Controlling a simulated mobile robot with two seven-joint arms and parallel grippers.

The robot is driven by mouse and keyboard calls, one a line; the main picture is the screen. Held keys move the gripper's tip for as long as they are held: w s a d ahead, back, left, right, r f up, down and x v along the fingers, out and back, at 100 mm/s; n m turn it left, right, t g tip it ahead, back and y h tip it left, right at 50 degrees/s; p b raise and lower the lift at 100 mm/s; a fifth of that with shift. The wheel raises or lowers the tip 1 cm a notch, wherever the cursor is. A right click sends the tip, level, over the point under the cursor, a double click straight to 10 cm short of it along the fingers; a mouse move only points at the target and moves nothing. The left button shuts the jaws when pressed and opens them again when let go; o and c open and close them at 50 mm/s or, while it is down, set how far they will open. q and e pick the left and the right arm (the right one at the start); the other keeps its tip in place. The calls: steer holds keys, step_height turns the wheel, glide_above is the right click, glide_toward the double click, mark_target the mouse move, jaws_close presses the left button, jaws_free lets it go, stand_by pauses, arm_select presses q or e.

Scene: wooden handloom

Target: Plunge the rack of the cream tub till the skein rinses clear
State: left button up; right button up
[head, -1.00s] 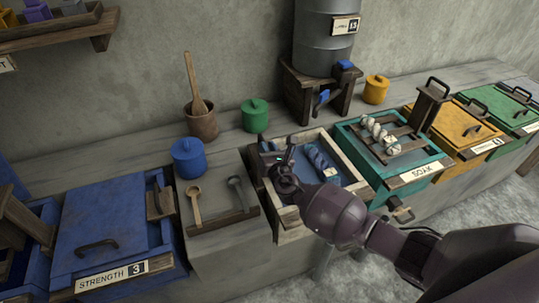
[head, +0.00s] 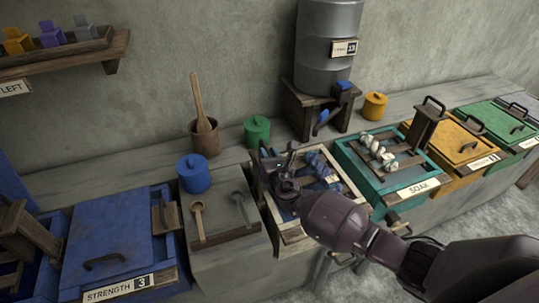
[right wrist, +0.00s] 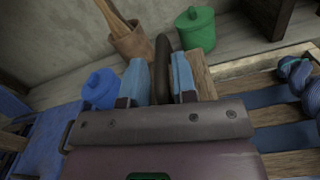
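The cream tub (head: 354,197) stands mid-counter with bluish water in it. Its slatted wooden rack (right wrist: 284,137) shows above the water, with blue bands between the slats. My right gripper (head: 277,160) is at the tub's left side. In the right wrist view its two light blue fingers (right wrist: 160,80) are closed about the dark upright rack handle (right wrist: 162,68). My left gripper is out of view.
The teal SOAK tub (head: 403,185) with a pale skein stands close on the right. A slab with two spoons (head: 199,222) and a blue lidded pot (head: 194,174) are on the left. A grey barrel (head: 328,50) stands on a wooden stand behind.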

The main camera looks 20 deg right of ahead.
steer(key=shift+o, duration=1.2)
steer(key=shift+a, duration=0.15)
steer(key=shift+s, duration=0.1)
steer(key=s, duration=1)
steer(key=shift+s+d, duration=0.25)
steer(key=shift+s, duration=0.05)
steer(key=w+b, duration=0.3)
steer(key=w, duration=0.8)
steer(key=shift+b, duration=0.4)
steer(key=shift+w, duration=0.5)
